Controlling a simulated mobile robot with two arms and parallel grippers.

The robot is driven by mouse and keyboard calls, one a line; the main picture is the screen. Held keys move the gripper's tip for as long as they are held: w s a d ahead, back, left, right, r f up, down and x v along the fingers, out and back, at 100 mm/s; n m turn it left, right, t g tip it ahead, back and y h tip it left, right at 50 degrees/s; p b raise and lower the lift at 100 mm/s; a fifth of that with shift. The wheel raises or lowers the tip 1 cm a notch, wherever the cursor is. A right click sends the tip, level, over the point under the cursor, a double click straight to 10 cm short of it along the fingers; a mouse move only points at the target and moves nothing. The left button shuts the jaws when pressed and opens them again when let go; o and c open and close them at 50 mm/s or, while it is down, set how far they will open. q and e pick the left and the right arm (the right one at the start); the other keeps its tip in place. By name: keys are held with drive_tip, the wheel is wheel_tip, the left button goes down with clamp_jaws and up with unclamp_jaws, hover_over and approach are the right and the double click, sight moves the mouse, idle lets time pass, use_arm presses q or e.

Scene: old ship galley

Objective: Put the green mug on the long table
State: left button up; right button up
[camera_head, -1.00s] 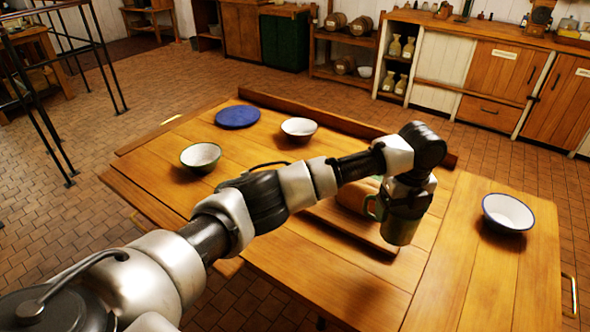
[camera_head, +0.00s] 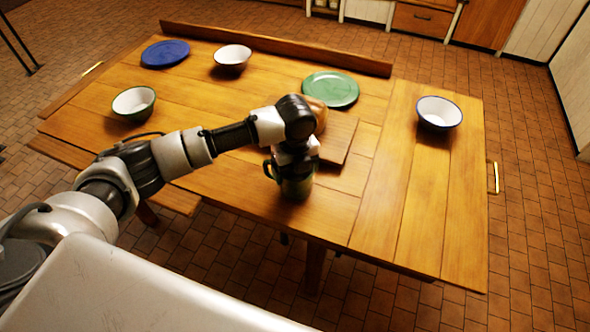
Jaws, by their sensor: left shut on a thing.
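The green mug (camera_head: 297,187) is at the front edge area of the long table (camera_head: 400,205), its handle pointing left. My left gripper (camera_head: 295,168) comes down from above and is shut on the mug. The gripper covers the mug's top. The mug looks upright; I cannot tell whether its base touches the tabletop. My right gripper is not in view.
A cutting board (camera_head: 340,138) with a partly hidden loaf (camera_head: 318,108) lies just behind the mug. A green plate (camera_head: 331,89), a blue plate (camera_head: 165,53) and bowls (camera_head: 439,112), (camera_head: 134,102), (camera_head: 233,57) stand farther around. The table's right front is clear.

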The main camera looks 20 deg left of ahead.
use_arm(q)
drive_tip(key=shift+f, duration=0.6)
drive_tip(key=o, duration=0.9)
drive_tip(key=shift+f, duration=0.1)
drive_tip(key=shift+c, duration=0.2)
wheel_tip(320, 180, up, 12)
